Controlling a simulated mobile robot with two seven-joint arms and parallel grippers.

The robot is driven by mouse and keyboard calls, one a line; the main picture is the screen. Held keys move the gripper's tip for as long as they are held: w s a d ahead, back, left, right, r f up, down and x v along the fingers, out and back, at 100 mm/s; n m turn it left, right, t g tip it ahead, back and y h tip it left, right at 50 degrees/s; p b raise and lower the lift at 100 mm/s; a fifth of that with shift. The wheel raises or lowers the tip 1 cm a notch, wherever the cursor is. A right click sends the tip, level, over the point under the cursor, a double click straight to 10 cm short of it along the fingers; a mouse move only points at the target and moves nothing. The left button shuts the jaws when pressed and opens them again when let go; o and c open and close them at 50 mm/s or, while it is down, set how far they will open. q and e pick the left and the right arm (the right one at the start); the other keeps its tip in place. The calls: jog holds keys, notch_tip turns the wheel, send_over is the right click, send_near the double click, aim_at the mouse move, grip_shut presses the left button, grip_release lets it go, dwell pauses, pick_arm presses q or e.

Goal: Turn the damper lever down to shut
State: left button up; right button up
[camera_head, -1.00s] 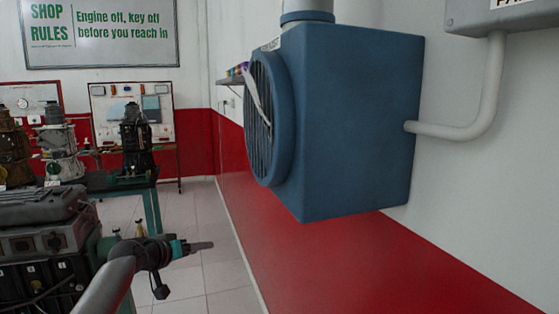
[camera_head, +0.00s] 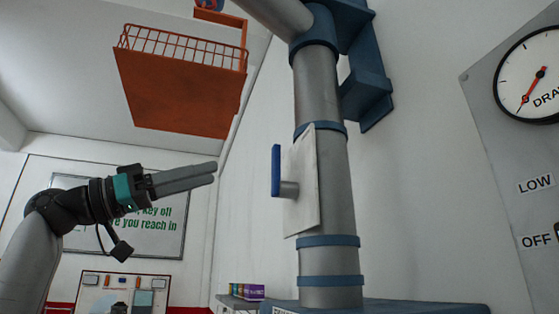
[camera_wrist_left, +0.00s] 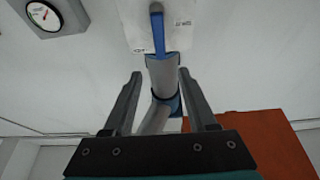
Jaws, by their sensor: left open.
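The damper lever (camera_head: 276,170) is a blue bar standing upright on a short grey shaft. The shaft comes out of a pale plate (camera_head: 303,185) on the grey duct pipe (camera_head: 318,90). My left gripper (camera_head: 214,172) is left of the lever at about its height in the head view, apart from it and pointing right. In the left wrist view the gripper (camera_wrist_left: 160,74) has its fingers spread with nothing between them. There the blue lever (camera_wrist_left: 157,32) shows beyond the fingertips, against the plate (camera_wrist_left: 185,25). Small labels on the plate are unreadable. My right gripper is not visible.
A round draft gauge (camera_head: 531,80) sits on a grey panel (camera_head: 495,150) at right. An orange rack (camera_head: 180,95) hangs overhead at upper left. Blue ductwork (camera_head: 365,95) is on the wall behind the pipe. The space between gripper and lever looks clear.

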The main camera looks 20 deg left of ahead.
aim_at(272, 159)
pick_arm(q)
jog(key=p+x, duration=0.5)
jog(key=x, duration=0.9)
jog(key=shift+w+d+r, duration=0.1)
jog(key=shift+w+d, duration=0.05)
jog(key=shift+d, duration=0.05)
jog(key=shift+c, duration=0.2)
grip_shut()
dwell(0.5)
